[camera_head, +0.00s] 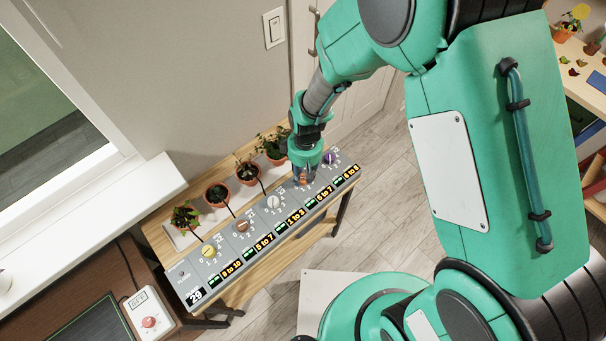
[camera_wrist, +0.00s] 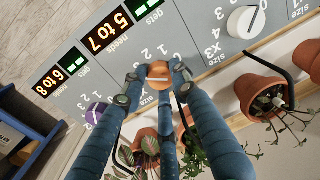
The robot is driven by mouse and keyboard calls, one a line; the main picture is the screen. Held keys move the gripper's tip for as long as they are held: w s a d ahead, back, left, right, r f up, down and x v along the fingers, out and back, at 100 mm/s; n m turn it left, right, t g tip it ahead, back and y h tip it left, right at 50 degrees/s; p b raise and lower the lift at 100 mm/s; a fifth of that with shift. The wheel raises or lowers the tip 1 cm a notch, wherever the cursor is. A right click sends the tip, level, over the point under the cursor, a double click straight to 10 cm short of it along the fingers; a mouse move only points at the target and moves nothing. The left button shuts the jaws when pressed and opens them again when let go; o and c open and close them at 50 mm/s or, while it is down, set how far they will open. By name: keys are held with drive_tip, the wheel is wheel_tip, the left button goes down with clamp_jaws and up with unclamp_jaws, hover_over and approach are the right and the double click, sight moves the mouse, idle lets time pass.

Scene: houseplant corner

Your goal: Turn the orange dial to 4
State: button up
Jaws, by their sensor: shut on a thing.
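The orange dial (camera_wrist: 158,71) sits on the grey control panel (camera_wrist: 206,38), between my fingertips in the wrist view. My gripper (camera_wrist: 155,84) is shut on it, with the fingers on opposite sides. A pale pointer bar runs across the dial, roughly sideways in this view. Some of its scale numbers are hidden by the fingers, so I cannot tell which number it points to. In the head view my gripper (camera_head: 303,172) reaches down over the panel (camera_head: 227,262), and a little orange of the dial (camera_head: 302,182) shows under it.
A white dial (camera_head: 273,202) and a purple dial (camera_head: 329,158) flank the orange one. A brown dial (camera_head: 242,225) and a yellow dial (camera_head: 208,251) are farther left. Several potted plants (camera_head: 217,194) stand behind the panel, close to my fingers in the wrist view.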

drive_tip(key=n, duration=0.5)
drive_tip(key=shift+s+p, duration=0.1)
drive_tip(key=shift+p, duration=0.2)
drive_tip(key=shift+n, duration=0.3)
drive_tip(key=o, duration=1.1)
drive_tip(key=shift+d, duration=0.1)
drive_tip(key=shift+o, duration=0.2)
drive_tip(key=shift+r, duration=0.1)
drive_tip(key=shift+r, duration=0.2)
wheel_tip(320, 180, up, 11)
drive_tip(key=shift+w+r, duration=0.15)
drive_tip(key=shift+w, duration=0.3)
